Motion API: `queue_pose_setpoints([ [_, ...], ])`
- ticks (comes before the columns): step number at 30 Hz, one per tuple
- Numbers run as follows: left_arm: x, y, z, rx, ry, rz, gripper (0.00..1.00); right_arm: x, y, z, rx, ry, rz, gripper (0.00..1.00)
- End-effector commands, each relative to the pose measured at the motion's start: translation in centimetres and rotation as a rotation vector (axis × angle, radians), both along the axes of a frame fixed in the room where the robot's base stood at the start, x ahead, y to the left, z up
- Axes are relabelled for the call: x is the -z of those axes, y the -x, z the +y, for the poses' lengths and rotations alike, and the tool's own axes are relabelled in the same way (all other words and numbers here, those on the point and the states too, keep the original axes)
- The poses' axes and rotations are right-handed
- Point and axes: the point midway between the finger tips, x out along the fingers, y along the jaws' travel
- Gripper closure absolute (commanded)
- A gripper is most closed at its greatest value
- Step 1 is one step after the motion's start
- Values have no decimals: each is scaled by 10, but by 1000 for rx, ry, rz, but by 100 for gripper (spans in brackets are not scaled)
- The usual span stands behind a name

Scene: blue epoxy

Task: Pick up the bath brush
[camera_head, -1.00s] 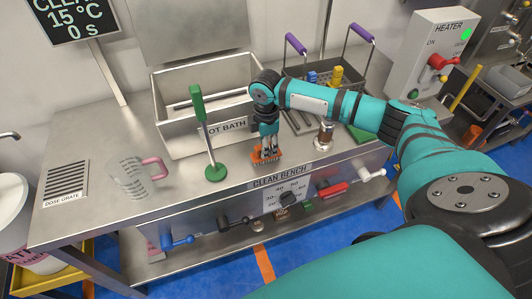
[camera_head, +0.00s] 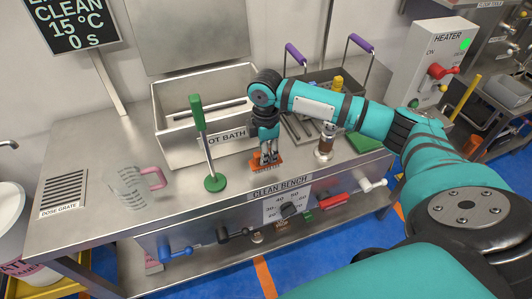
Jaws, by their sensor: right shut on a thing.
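The bath brush (camera_head: 266,165) is a small orange block with bristles below. It is at the front of the steel bench, just behind the CLEAN BENCH label. My right gripper (camera_head: 266,153) points down from above, with its fingers shut on the brush. The fingers cover part of the brush's top. I cannot tell whether the bristles touch the bench top. My left gripper is not in view.
The hot bath (camera_head: 176,139) stands behind the brush. A green-handled tool on a round green base (camera_head: 215,183) stands left of it, and a brown-and-metal cylinder (camera_head: 325,143) right. A jug (camera_head: 130,187) sits further left. Knobs and levers line the bench front.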

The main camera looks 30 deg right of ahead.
Motion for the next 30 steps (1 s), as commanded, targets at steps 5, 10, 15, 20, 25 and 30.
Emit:
queue_pose_setpoints([
  [5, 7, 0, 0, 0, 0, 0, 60, -2, 40, 28, -8, 0, 0, 100],
  [10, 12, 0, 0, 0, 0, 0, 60, -7, 77, 53, -6, 0, -1, 100],
  [15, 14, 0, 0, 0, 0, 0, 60, -11, 101, 72, -3, 0, -1, 100],
  [20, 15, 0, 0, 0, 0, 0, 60, -13, 113, 80, 0, 0, -1, 100],
  [25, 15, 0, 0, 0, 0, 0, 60, -13, 116, 82, 1, 0, -1, 100],
  [30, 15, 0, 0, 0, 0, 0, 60, -13, 115, 82, 1, 0, -1, 100],
])
